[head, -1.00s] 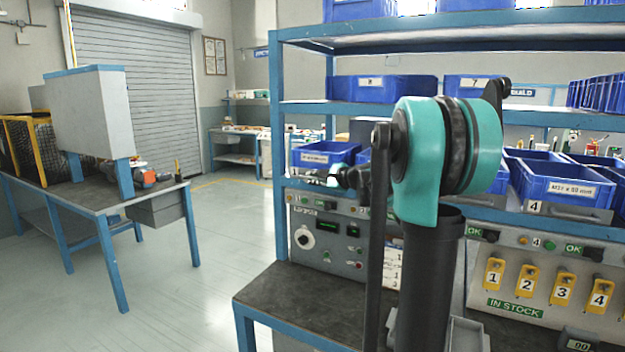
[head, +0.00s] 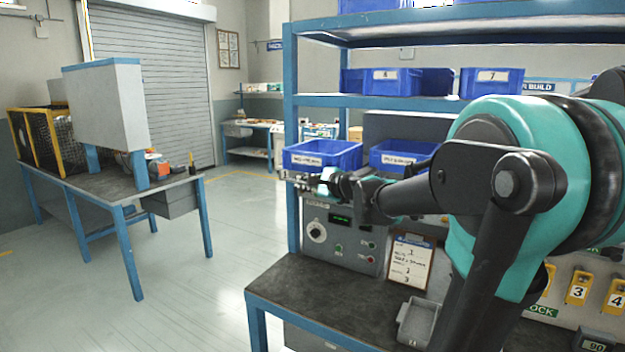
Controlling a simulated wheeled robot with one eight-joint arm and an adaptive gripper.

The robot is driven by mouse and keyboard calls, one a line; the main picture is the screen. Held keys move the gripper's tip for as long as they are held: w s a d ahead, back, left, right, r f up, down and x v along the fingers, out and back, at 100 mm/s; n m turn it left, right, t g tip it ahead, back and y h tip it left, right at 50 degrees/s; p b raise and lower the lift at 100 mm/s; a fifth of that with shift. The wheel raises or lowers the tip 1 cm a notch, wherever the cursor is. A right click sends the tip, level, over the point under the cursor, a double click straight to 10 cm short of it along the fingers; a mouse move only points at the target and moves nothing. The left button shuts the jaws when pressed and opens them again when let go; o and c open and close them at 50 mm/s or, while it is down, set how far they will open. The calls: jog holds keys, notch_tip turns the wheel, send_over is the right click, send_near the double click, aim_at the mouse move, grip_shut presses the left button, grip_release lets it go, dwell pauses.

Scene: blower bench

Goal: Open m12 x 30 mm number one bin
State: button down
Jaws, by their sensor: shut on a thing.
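The leftmost blue bin (head: 338,148) stands on the middle shelf of the blue rack, with a white label on its front too blurred to read fully. My gripper (head: 298,179) is small in the head view, at the lower front edge of this bin. It is shut on the bin's front handle, which the fingers mostly hide. My arm reaches in from the right and covers much of the shelf's right part.
A second blue bin (head: 405,154) sits close to the right. Below are a grey control panel (head: 340,238), a clipboard (head: 410,260) and a small grey tray (head: 416,322) on the dark bench (head: 325,300). The floor to the left (head: 185,295) is clear.

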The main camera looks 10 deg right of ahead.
jog(key=shift+s+a, duration=0.75)
jog(key=shift+s, duration=0.35)
jog(key=c, duration=1.9)
grip_release()
jog(key=v, duration=1.2)
